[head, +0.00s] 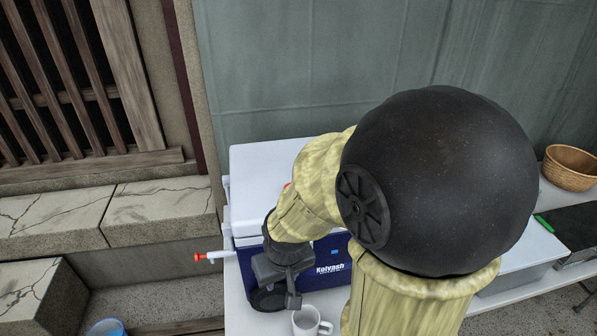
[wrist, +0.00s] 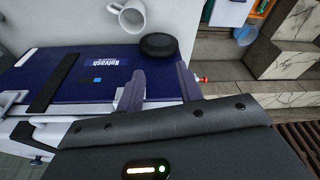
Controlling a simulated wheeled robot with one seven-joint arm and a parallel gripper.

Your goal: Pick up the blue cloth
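I cannot make out a blue cloth for certain in either view. My gripper (head: 287,289) is low in front of a dark blue cooler (head: 325,273) with a white lid. In the wrist view my gripper (wrist: 158,84) has its two fingers apart, with no object seen held between them. The cooler (wrist: 65,86) lies behind the fingers there. A small bright blue patch (wrist: 98,80) shows on the cooler's front; I cannot tell what it is. My arm hides much of the cooler and table in the head view.
A red-tipped spigot (head: 213,256) juts from the cooler's side. A blue container (head: 106,328) is at lower left, a wicker basket (head: 570,167) at right.

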